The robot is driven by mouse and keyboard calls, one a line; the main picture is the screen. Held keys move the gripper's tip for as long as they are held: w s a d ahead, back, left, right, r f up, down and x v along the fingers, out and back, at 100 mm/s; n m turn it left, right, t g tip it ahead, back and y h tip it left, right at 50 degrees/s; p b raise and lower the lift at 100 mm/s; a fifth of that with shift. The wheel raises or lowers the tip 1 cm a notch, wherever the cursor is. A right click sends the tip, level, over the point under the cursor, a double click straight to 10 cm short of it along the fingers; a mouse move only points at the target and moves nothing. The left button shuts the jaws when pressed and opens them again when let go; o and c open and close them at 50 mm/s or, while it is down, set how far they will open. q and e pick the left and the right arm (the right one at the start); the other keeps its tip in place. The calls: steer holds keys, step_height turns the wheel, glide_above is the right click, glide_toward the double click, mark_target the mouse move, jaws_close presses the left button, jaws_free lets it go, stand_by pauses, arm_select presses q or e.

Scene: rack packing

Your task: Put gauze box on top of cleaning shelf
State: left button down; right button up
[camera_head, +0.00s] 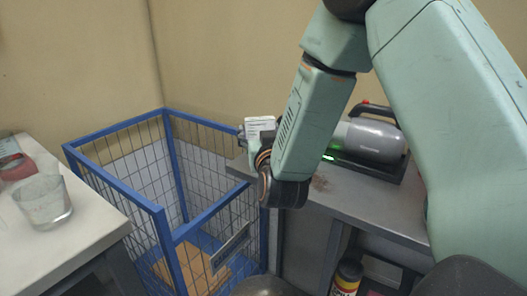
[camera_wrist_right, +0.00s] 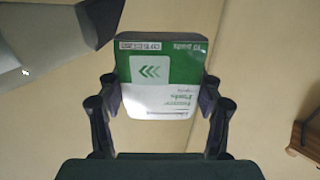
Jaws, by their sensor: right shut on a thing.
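The gauze box (camera_wrist_right: 160,75), white and green with printed text, is between the two fingers of my right gripper (camera_wrist_right: 160,100) in the right wrist view. The gripper is shut on it. In the head view the box (camera_head: 260,126) shows as a small white block at the left end of the cleaning shelf (camera_head: 375,203), a grey top. My right gripper (camera_head: 250,143) is mostly hidden behind my own wrist. Whether the box touches the top cannot be told. My left gripper is not in view.
A grey handheld vacuum (camera_head: 372,140) lies on the shelf top, right of my wrist. A blue wire cage (camera_head: 160,212) with a cardboard piece stands left of the shelf. A white table (camera_head: 75,225) with a glass (camera_head: 44,203) is far left. A bottle (camera_head: 347,278) stands below the top.

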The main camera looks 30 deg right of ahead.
steer(key=shift+f, duration=0.65)
step_height(320, 180, down, 2)
steer(key=shift+s+f+b, duration=0.1)
steer(key=shift+f+b, duration=0.05)
steer(key=shift+b, duration=0.5)
steer(key=shift+f, duration=0.15)
steer(key=shift+w, duration=0.2)
steer(key=shift+s+f, duration=0.1)
steer(key=shift+s, duration=0.05)
steer(key=o, duration=0.5)
steer(key=shift+c, duration=0.2)
steer(key=o, duration=0.4)
steer(key=shift+f, duration=0.1)
